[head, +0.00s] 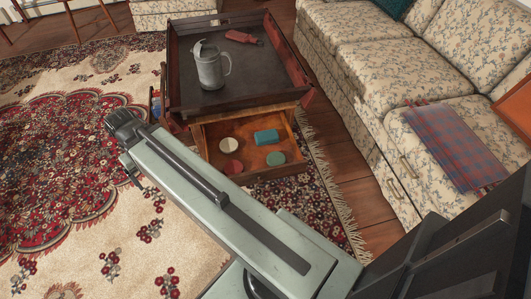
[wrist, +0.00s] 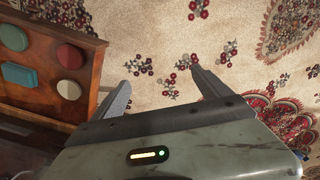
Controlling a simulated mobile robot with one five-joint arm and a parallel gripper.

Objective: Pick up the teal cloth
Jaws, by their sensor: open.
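The teal cloth (head: 266,137) looks like a small folded block. It lies in the open drawer of the wooden table, toward the back right. It also shows at the left edge of the wrist view (wrist: 18,74). My gripper is open and empty in the wrist view (wrist: 160,75), above the rug and to the right of the drawer. In the head view my arm reaches out left of the drawer, and its dark end is above the rug. The fingers are apart from the cloth.
The open drawer (head: 240,180) also holds a cream disc (head: 229,146), a red disc (head: 231,166) and a green disc (head: 275,158). A metal jug (head: 210,67) and a red item (head: 243,37) sit on the tabletop above. A floral sofa (head: 350,55) stands at right.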

